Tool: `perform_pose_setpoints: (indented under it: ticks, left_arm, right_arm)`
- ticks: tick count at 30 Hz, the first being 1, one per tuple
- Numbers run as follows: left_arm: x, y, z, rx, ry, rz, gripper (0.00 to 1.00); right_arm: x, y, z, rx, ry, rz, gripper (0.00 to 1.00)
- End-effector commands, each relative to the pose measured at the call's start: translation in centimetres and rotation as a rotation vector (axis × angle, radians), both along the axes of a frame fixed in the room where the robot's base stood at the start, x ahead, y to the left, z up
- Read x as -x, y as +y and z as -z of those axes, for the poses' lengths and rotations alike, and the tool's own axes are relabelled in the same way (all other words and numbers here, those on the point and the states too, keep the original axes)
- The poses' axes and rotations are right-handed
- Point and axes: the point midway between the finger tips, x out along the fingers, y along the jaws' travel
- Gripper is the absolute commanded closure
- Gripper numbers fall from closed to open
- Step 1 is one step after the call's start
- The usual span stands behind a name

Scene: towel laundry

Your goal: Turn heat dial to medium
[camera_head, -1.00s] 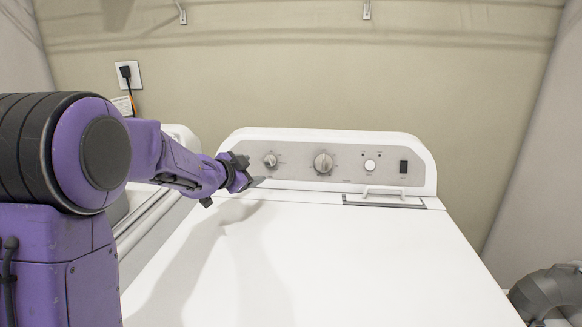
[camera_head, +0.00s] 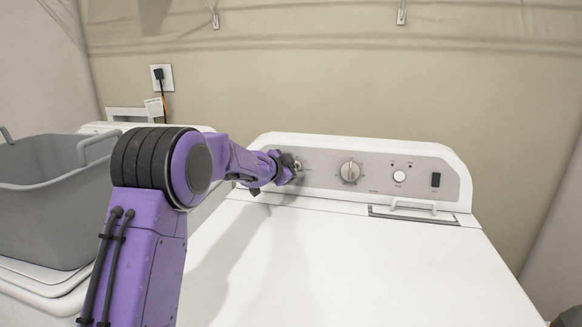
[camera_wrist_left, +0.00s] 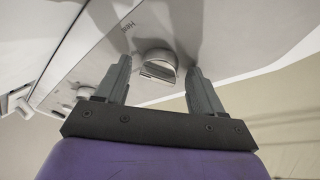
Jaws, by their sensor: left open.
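The heat dial (camera_wrist_left: 158,66) is a round knob with a raised grip bar on the dryer's grey panel, with the label "Heat" beside it in the left wrist view. In the head view, the dial (camera_head: 298,166) is the leftmost one and is mostly hidden by my gripper. My left gripper (camera_head: 291,167) is open at the panel. In the left wrist view its two fingers stand on either side of the dial, with gaps showing. I cannot tell how deep the tips reach past it. My right gripper is not in view.
A larger dial (camera_head: 350,171), a round white button (camera_head: 399,176) and a black switch (camera_head: 435,180) sit further right on the panel. The dryer top (camera_head: 350,260) is clear. A grey basket (camera_head: 50,215) stands on the machine at left.

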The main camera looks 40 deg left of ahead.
Motion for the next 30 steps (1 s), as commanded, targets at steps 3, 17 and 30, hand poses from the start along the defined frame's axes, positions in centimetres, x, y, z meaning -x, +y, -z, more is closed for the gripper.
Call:
perform_pose_setpoints:
  ticks: [3,17,30]
  left_arm:
    - [0.03,-0.02,0.00,0.000,0.000,0.000,0.38]
    - [0.15,0.12,0.01,0.023,-0.012,-0.015,0.85]
    - [0.15,-0.02,0.12,0.257,-0.141,-0.144,0.85]
  right_arm:
    - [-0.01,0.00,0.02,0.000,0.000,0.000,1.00]
    - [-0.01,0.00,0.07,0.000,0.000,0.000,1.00]
    - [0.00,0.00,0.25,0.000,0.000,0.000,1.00]
